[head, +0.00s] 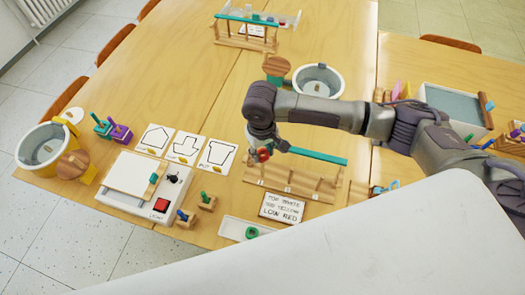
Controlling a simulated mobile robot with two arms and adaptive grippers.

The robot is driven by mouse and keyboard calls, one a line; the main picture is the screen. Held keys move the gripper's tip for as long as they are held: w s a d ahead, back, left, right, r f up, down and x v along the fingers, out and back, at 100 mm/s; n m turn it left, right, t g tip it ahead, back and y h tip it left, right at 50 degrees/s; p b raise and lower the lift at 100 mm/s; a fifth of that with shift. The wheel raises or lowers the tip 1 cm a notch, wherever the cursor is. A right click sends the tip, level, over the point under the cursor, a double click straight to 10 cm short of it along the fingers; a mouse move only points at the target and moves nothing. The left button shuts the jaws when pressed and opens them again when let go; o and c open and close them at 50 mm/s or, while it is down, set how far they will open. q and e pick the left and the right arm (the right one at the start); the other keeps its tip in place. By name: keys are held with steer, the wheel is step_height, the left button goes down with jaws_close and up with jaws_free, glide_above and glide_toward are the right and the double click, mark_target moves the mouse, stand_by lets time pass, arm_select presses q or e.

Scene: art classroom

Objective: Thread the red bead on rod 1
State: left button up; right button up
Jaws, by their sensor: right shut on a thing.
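My right gripper (268,150) comes in from the right and points down, shut on the small red bead (262,155). It holds the bead at the left end of a wooden rack (292,189) with a teal bar (320,155) along its back. Small pale labels sit on the rack's front. I cannot make out which part is rod 1, nor whether the bead touches a rod; the arm covers part of the rack. My left gripper is not in view.
A white tray (228,229) with a green ring (252,232) lies in front. A light box (133,174) with a red button and picture cards (186,146) stand left. A round tub (318,81) and a second rack (245,43) are behind. Bare table lies between cards and tub.

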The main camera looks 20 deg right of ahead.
steer(key=shift+f, duration=0.45)
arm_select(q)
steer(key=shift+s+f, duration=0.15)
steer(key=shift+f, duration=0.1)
arm_select(e)
steer(key=shift+r, duration=0.2)
arm_select(q)
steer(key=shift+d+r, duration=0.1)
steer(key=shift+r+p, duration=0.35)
steer(key=shift+p, duration=0.25)
arm_select(e)
steer(key=shift+f, duration=0.1)
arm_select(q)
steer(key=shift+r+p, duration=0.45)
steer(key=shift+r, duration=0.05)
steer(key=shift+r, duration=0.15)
arm_select(e)
steer(key=shift+f, duration=0.55)
arm_select(q)
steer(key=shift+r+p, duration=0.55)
steer(key=shift+p, duration=0.15)
stand_by(0.3)
arm_select(e)
steer(key=shift+f, duration=0.35)
stand_by(0.4)
steer(key=shift+f, duration=0.25)
